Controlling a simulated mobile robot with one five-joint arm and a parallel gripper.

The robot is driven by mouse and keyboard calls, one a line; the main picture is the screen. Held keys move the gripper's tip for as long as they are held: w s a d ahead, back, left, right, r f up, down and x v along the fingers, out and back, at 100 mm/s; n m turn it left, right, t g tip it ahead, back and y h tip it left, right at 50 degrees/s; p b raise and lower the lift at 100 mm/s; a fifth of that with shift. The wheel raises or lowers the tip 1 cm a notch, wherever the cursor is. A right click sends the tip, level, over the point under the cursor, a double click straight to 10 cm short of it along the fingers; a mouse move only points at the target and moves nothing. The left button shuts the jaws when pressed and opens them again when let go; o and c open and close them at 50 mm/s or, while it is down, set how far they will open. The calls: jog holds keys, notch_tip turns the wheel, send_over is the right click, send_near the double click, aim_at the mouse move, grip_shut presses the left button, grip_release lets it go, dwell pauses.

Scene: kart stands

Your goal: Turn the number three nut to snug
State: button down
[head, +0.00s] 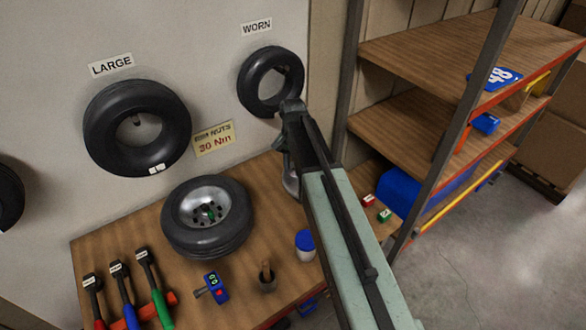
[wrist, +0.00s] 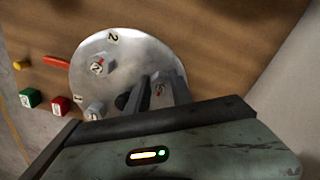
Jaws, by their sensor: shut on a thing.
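In the wrist view a silver round hub plate (wrist: 137,52) lies on the wooden bench, with a printed 2 near its edge. A grey nut with a marked top (wrist: 98,67) and another grey nut (wrist: 95,110) stand on it. My gripper (wrist: 158,92) is shut on a nut at the near right part of the plate. In the head view my gripper (head: 283,160) points down at the plate (head: 291,185), which my arm largely covers.
A tyre on a rim (head: 205,217) lies on the bench (head: 170,270). Red (head: 369,200) and green (head: 385,215) cubes lie right of my arm, near a shelf (head: 430,45).

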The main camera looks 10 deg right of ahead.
aim_at(293, 170)
jog(key=shift+m, duration=0.4)
jog(key=c, duration=1.1)
grip_release()
notch_tip(293, 170, up, 8)
jog(key=p, duration=0.8)
jog(key=shift+f, duration=0.1)
